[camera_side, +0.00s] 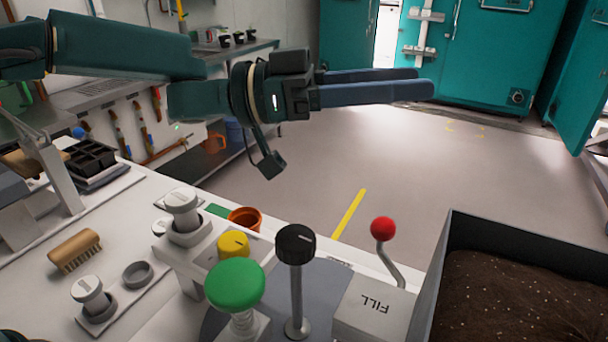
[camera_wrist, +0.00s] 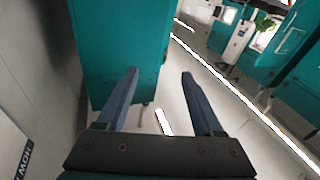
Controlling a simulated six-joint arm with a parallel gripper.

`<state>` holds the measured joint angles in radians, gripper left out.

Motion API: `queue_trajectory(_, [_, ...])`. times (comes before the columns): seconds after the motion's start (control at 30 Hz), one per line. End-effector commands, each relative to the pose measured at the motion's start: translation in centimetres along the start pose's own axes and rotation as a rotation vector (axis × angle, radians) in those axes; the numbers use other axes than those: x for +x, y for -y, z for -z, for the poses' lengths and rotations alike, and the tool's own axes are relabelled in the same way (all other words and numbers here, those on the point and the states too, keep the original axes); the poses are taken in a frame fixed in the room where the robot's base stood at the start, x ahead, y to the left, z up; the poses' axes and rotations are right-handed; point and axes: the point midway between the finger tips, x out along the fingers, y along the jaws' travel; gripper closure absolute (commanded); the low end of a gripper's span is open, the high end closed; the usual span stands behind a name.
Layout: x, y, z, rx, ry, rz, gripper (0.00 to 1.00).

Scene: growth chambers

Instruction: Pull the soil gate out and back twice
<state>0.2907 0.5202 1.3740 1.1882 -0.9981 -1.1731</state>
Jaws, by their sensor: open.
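A red ball knob (camera_side: 383,229) on a bent metal rod rises behind the grey box marked FILL (camera_side: 372,305), beside the soil bin. It looks like the soil gate's handle; the gate plate itself cannot be made out. The dark-walled soil bin (camera_side: 428,300) holds brown soil (camera_side: 520,300) at the lower right. My gripper (camera_side: 425,82) is open and empty, high above the bench and well above the red knob, with its fingers pointing right. The wrist view shows both fingers (camera_wrist: 158,73) apart with nothing between them; the red knob is not in that view.
A black knob on a post (camera_side: 296,245), a green button (camera_side: 235,285) and a yellow knob (camera_side: 233,244) stand left of the FILL box. An orange pot (camera_side: 245,218), a brush (camera_side: 75,250) and grey-topped plungers (camera_side: 182,205) are further left. The air around my gripper is clear.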

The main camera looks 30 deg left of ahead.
Motion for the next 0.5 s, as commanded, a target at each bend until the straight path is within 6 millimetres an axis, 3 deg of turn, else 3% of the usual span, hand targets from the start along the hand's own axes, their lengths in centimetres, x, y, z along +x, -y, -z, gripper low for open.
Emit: queue_trajectory(0.5, [-5.1,3.3,7.8,0.081,-0.096,0.349,0.31])
